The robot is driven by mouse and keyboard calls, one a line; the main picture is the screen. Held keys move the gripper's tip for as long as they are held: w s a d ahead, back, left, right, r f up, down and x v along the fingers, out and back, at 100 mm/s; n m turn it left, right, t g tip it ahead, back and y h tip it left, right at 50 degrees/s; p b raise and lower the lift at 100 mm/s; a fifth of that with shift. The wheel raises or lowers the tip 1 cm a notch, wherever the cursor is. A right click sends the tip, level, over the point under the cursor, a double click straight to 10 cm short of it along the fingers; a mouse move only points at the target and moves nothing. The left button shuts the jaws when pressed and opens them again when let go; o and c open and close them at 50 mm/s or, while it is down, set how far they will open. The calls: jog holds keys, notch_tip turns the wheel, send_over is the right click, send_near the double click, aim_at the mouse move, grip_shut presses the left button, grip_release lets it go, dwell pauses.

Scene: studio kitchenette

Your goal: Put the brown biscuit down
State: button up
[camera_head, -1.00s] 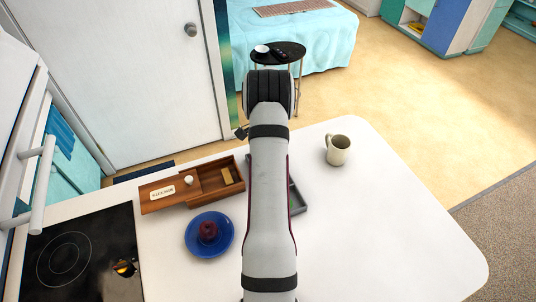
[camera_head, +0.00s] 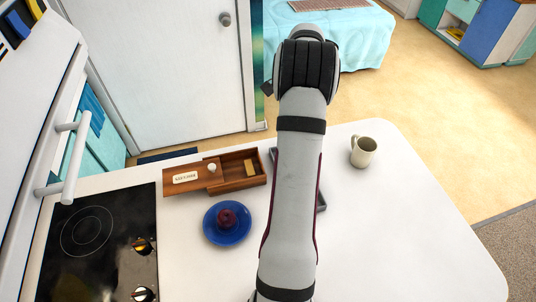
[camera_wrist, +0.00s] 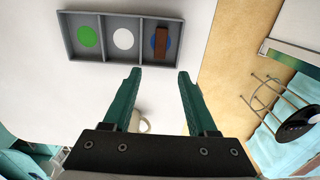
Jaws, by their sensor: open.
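The brown biscuit (camera_wrist: 161,43) lies in the right compartment of a grey three-part tray (camera_wrist: 108,60) in the wrist view, partly covering a blue disc (camera_wrist: 172,47). The other compartments show a green disc (camera_wrist: 87,36) and a white disc (camera_wrist: 123,39). My gripper (camera_wrist: 157,76) is open and empty, with its green fingers apart from the tray and biscuit. In the head view my arm hides most of the tray (camera_head: 320,197), and the biscuit cannot be seen there.
A wooden box (camera_head: 262,182) with a partly slid lid holds a tan block (camera_head: 249,168). A blue plate (camera_head: 241,237) bears a dark red item (camera_head: 226,219). A mug (camera_head: 363,152) stands right of my arm; a black hob (camera_head: 88,265) is at left. The counter's front right is clear.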

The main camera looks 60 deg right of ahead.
jog(key=w+a+r+n, duration=0.3)
jog(key=a, duration=0.5)
jog(key=w+a+r+n, duration=0.3)
jog(key=a, duration=0.4)
jog(key=w+a+r+n, duration=0.2)
jog(key=w+a+r, duration=0.1)
jog(key=a, duration=0.5)
jog(key=s+a+r+n+y, duration=0.1)
jog(key=s+a+n, duration=0.25)
jog(key=a, duration=0.55)
jog(key=s+a+r+n, duration=0.1)
jog(key=s+a+n, duration=0.3)
jog(key=a, duration=0.6)
jog(key=s+a+f+n, duration=0.2)
jog(key=s+a+n, duration=0.4)
jog(key=s, duration=0.1)
jog(key=shift+s+f+y, duration=0.15)
jog(key=shift+s+y, duration=0.1)
jog(key=shift+y, duration=0.15)
